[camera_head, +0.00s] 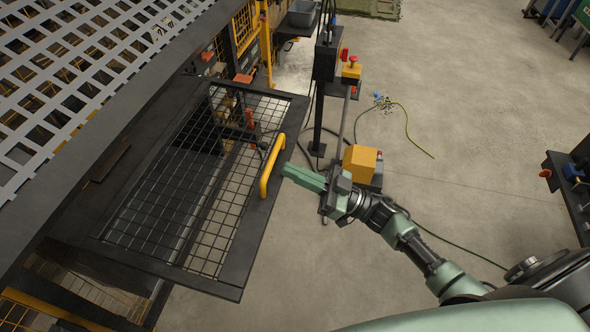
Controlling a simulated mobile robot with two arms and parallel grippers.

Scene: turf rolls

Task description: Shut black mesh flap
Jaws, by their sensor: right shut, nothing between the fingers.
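The black mesh flap (235,251) is a dark frame with a wire grid, standing out from the machine on the left, so it appears open. A yellow handle (268,172) is fixed on its right frame bar. My right gripper (287,169) is shut and empty, its green fingers pointing left. My left gripper is not in view.
A perforated grey panel (62,62) covers the machine at upper left. A black post with a control box (325,62) and a yellow block (360,163) stand near my right arm. A dark bench (572,192) is at far right. Concrete floor between is mostly clear, with a loose cable (411,133).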

